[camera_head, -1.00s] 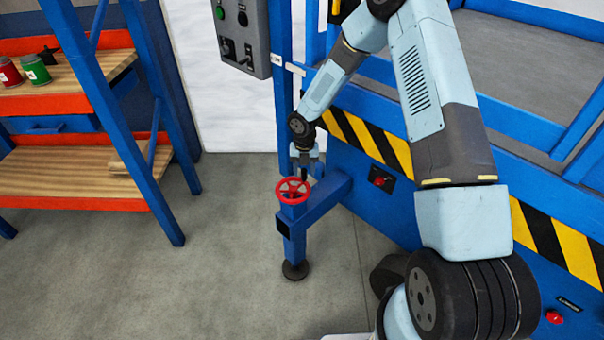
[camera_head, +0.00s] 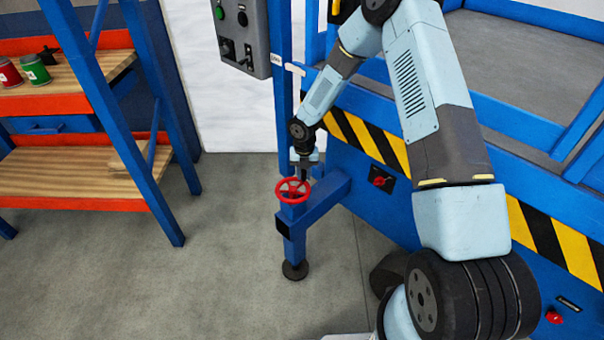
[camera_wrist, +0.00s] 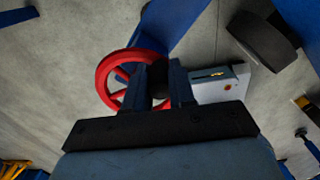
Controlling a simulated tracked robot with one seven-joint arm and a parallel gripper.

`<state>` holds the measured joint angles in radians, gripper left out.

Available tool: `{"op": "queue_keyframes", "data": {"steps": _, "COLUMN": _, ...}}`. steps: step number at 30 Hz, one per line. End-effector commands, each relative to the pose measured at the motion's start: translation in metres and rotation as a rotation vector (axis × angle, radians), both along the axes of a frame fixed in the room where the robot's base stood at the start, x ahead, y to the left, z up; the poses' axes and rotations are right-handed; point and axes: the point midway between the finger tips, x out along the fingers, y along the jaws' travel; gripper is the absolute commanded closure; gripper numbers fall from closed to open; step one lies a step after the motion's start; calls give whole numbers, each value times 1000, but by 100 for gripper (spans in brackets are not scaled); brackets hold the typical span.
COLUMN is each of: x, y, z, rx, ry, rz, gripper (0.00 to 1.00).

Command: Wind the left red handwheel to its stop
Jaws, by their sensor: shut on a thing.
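The left red handwheel (camera_head: 292,190) sits on top of a blue outrigger leg (camera_head: 295,222) with a dark round foot on the floor. My gripper (camera_head: 304,178) reaches down to the wheel's far side. In the wrist view the red rim (camera_wrist: 106,78) and a spoke show to the left of my gripper (camera_wrist: 160,92). The fingers are closed around a dark knob or handle at the wheel's right side, and they hide part of the rim.
A blue frame with a yellow-black striped beam (camera_head: 370,137) stands behind the leg on the right. A grey control box (camera_head: 240,35) hangs above. A wooden-shelved rack (camera_head: 80,175) stands at the left. The floor (camera_head: 225,270) in front is clear.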

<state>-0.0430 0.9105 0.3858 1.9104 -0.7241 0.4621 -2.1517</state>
Motion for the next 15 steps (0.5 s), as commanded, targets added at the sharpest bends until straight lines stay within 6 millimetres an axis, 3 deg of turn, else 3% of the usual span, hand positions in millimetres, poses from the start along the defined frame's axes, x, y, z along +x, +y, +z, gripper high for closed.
{"op": "queue_keyframes", "data": {"steps": 3, "x": 0, "y": 0, "z": 0, "rx": 0, "ry": 0, "rz": 0, "gripper": 100}}
{"op": "queue_keyframes", "data": {"steps": 4, "x": 0, "y": 10, "z": 0, "rx": 1, "ry": 0, "rz": 2, "gripper": 100}}
{"op": "queue_keyframes", "data": {"steps": 15, "x": -3, "y": 1, "z": 1, "rx": 2, "ry": -1, "rz": -45, "gripper": 100}}
